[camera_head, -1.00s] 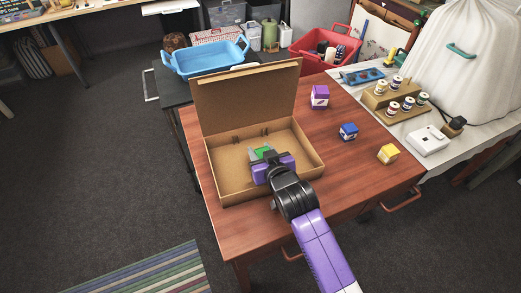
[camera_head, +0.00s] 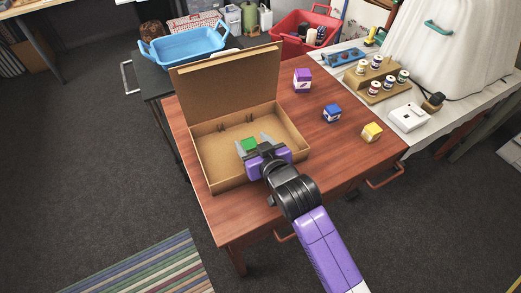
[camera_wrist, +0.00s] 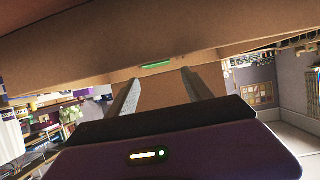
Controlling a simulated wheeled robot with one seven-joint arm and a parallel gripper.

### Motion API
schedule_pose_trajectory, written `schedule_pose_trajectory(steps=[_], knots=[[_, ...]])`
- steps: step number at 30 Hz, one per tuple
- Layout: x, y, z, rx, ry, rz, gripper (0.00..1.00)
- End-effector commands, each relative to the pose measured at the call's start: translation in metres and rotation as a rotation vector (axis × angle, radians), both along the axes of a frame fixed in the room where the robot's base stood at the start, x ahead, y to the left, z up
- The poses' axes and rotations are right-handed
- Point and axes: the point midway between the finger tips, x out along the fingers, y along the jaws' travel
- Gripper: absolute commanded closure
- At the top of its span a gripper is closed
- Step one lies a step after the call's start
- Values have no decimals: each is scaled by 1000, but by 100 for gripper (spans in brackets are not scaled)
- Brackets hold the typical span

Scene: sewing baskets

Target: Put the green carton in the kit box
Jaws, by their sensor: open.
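The kit box (camera_head: 222,183) is an open brown cardboard box on the wooden table, its lid (camera_head: 225,85) raised at the back. The green carton (camera_head: 249,144) shows within the box outline, at the tips of my gripper (camera_head: 252,142). My gripper is open, reaching over the front wall, with one finger on each side of the carton in the picture. In the wrist view a thin green strip (camera_wrist: 156,65) shows beyond the spread fingers, against brown cardboard. The carton's lower part is hidden, so I cannot tell whether it touches the box floor.
A purple carton (camera_head: 302,80), a blue carton (camera_head: 332,114) and a yellow carton (camera_head: 372,132) stand right of the box. A blue basket (camera_head: 187,50) and a red basket (camera_head: 300,42) are behind. Thread spools (camera_head: 376,66) sit on a rack at right.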

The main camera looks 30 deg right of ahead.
Motion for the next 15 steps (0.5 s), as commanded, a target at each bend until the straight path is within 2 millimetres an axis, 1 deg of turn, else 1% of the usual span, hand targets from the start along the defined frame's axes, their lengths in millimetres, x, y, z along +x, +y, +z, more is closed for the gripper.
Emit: schedule_pose_trajectory(steps=[1,6,9,15], knots=[[-11,1,4,1,1,0,40],[-39,2,16,0,1,0,40],[-50,3,20,0,2,0,40],[-59,3,24,-1,1,0,40]])
